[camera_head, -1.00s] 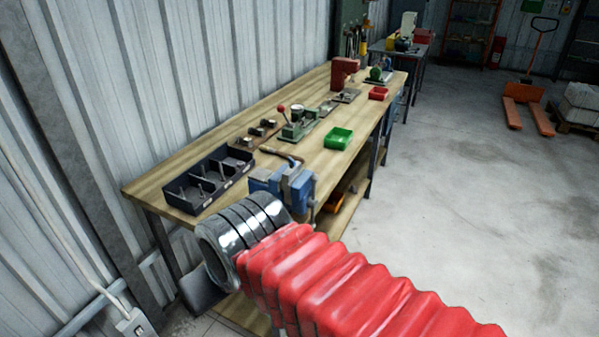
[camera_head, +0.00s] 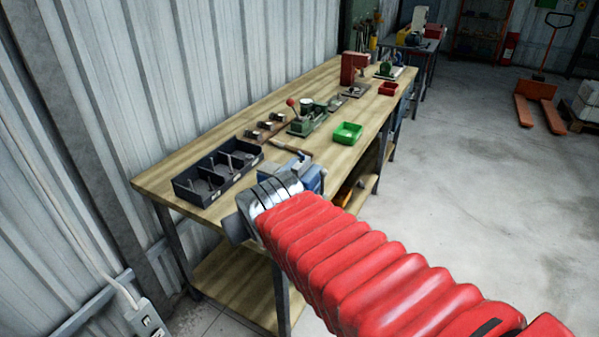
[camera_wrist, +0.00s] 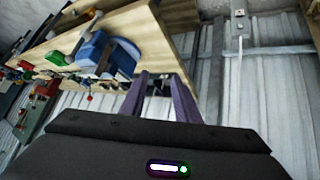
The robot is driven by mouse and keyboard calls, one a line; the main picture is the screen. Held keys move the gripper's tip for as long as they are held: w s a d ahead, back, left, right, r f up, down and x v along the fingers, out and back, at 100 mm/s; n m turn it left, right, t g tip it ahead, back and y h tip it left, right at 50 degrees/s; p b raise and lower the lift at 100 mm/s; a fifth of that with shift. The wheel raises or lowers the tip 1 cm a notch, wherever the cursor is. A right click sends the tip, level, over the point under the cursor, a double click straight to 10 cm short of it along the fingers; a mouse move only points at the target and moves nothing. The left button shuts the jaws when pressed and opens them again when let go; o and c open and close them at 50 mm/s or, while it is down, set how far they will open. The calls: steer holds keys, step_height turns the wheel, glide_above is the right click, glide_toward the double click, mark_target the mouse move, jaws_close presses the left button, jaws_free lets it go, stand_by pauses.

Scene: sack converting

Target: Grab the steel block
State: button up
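Small blocky metal pieces (camera_head: 264,129) sit on a brown board towards the back of the workbench (camera_head: 330,165). I cannot tell for sure which piece, if any, is the steel block. My gripper shows in the wrist view (camera_wrist: 163,82), with two purple-grey fingers apart and nothing visible between them. In the head view my red-sleeved arm hides most of it. It is near the bench's front left end, beside the blue vise (camera_head: 311,178), and apart from the metal pieces. The vise also shows in the wrist view (camera_wrist: 122,60).
A black divided tray (camera_head: 216,183) lies at the bench's near left. A green lever press (camera_head: 308,121), a green bin (camera_head: 347,133), a red bin (camera_head: 388,88) and a red machine (camera_head: 353,68) stand farther along. The wall is close behind; open floor (camera_head: 470,190) lies right.

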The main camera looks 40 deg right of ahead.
steer(key=w+d+t+h, duration=0.2)
steer(key=w+d, duration=0.1)
steer(key=d, duration=0.5)
steer(key=w+d+t+h, duration=0.1)
steer(key=w+d+t, duration=0.15)
steer(key=d, duration=0.65)
steer(key=t, duration=0.2)
glide_toward(301, 170)
step_height(301, 170, up, 3)
steer(key=s+t+y, duration=0.1)
steer(key=s+d+t, duration=0.1)
steer(key=s, duration=0.1)
steer(key=s+d+f+t+y, duration=0.1)
steer(key=shift+s+d+y, duration=0.15)
steer(key=shift+s+y, duration=0.05)
steer(key=shift+y, duration=0.1)
steer(key=w, duration=0.2)
steer(key=w+d, duration=0.1)
steer(key=w, duration=0.5)
steer(key=shift+d, duration=0.2)
steer(key=shift+w+d, duration=0.1)
steer(key=shift+w, duration=0.15)
